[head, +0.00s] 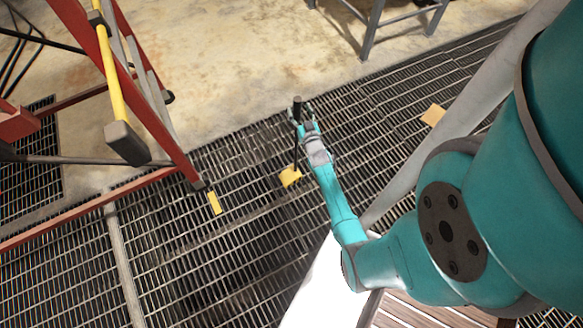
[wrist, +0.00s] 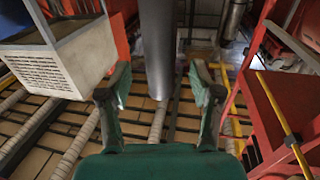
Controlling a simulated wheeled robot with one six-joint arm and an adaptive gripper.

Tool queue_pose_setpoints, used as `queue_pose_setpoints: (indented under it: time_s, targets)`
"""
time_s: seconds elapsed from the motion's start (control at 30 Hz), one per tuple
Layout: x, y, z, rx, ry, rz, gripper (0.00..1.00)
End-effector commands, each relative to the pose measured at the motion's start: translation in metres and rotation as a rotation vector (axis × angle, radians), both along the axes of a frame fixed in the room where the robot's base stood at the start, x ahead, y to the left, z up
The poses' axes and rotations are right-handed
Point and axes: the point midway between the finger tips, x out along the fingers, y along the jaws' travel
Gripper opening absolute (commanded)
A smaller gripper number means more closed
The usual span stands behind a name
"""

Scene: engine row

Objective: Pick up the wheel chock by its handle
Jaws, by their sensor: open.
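The wheel chock (head: 290,177) is a small yellow block on the floor grating in the head view. A thin dark handle (head: 296,150) rises from it to a thicker dark top. My gripper (head: 301,111) is at that top, its fingers seeming to lie around or beside it. In the wrist view my gripper (wrist: 158,88) is open, with a finger at each side. A grey cylinder (wrist: 158,45) shows between the fingers, apart from both. I cannot tell whether it is the handle or something farther off.
A red ladder-like frame (head: 150,100) with a yellow rail stands at left. A yellow piece (head: 215,202) and a tan block (head: 433,116) lie on the grating. Grey stand legs (head: 374,30) are at the top. Bare concrete (head: 240,60) lies beyond the grating.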

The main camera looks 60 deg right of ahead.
Motion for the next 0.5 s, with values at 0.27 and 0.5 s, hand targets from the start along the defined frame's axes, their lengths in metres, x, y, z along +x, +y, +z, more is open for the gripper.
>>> queue_pose_setpoints:
  time_s: [0.27, 0.5]
  targets:
    - [0.021, -0.018, 0.000, 0.001, 0.000, 0.001, 0.64]
    - [0.022, -0.019, 0.000, 0.001, 0.001, 0.000, 0.64]
